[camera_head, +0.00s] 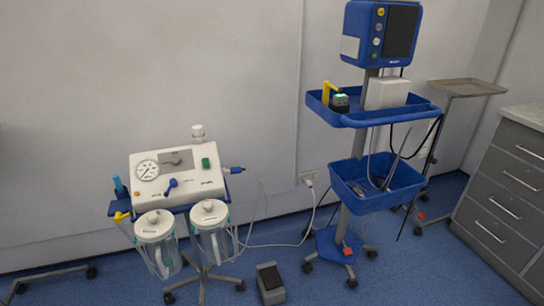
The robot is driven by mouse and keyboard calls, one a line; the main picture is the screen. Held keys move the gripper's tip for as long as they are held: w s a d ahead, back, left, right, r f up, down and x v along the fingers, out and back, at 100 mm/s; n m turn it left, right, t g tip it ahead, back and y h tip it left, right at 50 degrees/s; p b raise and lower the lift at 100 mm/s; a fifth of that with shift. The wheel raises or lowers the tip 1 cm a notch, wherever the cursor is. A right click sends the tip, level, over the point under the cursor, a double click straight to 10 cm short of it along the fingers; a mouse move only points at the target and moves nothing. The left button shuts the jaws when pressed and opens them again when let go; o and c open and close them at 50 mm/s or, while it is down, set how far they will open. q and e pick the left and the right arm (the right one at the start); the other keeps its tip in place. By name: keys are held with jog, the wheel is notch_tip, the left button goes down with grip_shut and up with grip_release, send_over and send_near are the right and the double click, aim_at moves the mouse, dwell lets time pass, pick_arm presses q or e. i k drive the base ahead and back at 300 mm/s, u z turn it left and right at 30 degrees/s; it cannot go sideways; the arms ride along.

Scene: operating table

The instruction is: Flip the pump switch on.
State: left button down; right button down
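The suction pump (178,175) is a white box on a blue wheeled stand, left of the middle in the head view. Its front panel has a round gauge (147,170), a dark blue knob or lever (171,185) and a small green switch (206,162) at the upper right. I cannot tell the switch's position at this size. Two clear canisters with white lids, a left one (154,226) and a right one (210,214), hang in front below the panel. Neither of my grippers shows in the view.
A blue monitor stand (372,120) on wheels stands right of the pump, with a tray and a basket (376,185). A grey drawer cabinet (508,185) is at the far right. A dark foot pedal (270,282) lies on the blue floor. A white cable runs to a wall socket (308,177).

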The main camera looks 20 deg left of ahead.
aim_at(205, 161)
jog(key=z, duration=0.3)
jog(key=i, duration=0.8)
jog(key=u, duration=0.55)
jog(key=i, duration=0.55)
jog(key=u, duration=0.55)
